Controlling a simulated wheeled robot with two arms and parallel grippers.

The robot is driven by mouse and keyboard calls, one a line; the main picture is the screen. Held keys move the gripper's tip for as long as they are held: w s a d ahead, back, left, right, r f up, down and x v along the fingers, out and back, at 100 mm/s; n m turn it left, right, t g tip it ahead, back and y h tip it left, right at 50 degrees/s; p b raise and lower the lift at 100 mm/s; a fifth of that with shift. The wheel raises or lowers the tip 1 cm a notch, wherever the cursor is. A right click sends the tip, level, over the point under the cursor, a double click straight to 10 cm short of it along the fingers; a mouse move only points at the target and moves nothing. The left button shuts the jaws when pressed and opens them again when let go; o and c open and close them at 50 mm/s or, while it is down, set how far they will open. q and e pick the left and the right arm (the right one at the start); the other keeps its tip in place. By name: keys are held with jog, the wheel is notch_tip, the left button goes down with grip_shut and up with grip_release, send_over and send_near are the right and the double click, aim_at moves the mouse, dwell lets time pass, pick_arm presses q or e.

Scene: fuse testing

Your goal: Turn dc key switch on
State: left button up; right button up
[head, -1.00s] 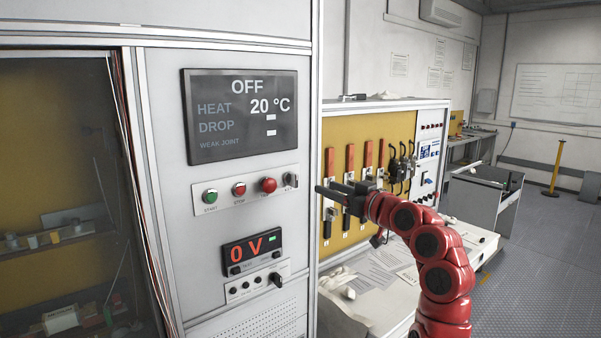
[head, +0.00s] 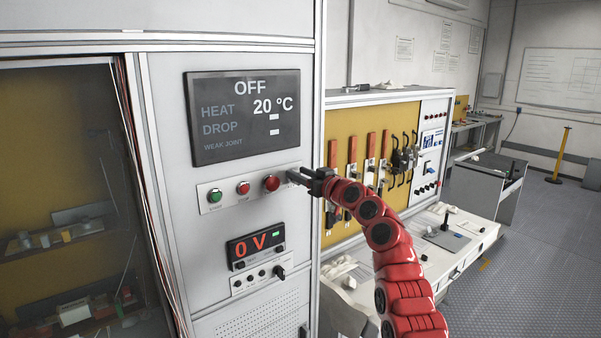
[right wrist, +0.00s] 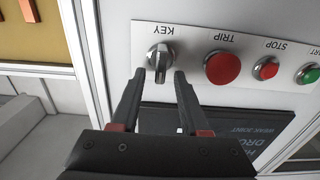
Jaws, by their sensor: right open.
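The key switch (right wrist: 160,58), a silvery round knob with a narrow grip, is under the label "KEY" in the right wrist view. Its grip points straight down in that picture. My right gripper (head: 293,175) is at the right end of the upper button strip in the head view, where it hides the key switch. In the right wrist view my right gripper (right wrist: 160,76) is open, with one fingertip on each side of the grip. Gaps show on both sides; depth contact cannot be told. My left gripper is not in view.
The strip also holds the red TRIP button (head: 271,183), the red STOP button (head: 243,188) and the green START button (head: 215,195). The screen (head: 245,115) above reads OFF, 20 °C. Below are a 0 V meter (head: 256,248) and a small black knob (head: 279,272).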

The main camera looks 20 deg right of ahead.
jog(key=shift+c, duration=0.2)
grip_shut()
dwell(0.4)
jog(key=shift+w+d+f+m+b, duration=0.15)
jog(key=shift+d+m+b, duration=0.1)
jog(key=shift+m+b, duration=1.35)
jog(key=shift+w+d+f+m+b, duration=0.2)
jog(key=shift+m+b, duration=0.7)
jog(key=shift+m, duration=1.45)
jog(key=shift+s+d+f+m+b, duration=0.15)
jog(key=shift+d+m+b, duration=0.15)
jog(key=shift+m+b, duration=1.3)
jog(key=shift+w+m+p, duration=0.1)
jog(key=shift+m+p, duration=0.2)
jog(key=shift+m, duration=0.25)
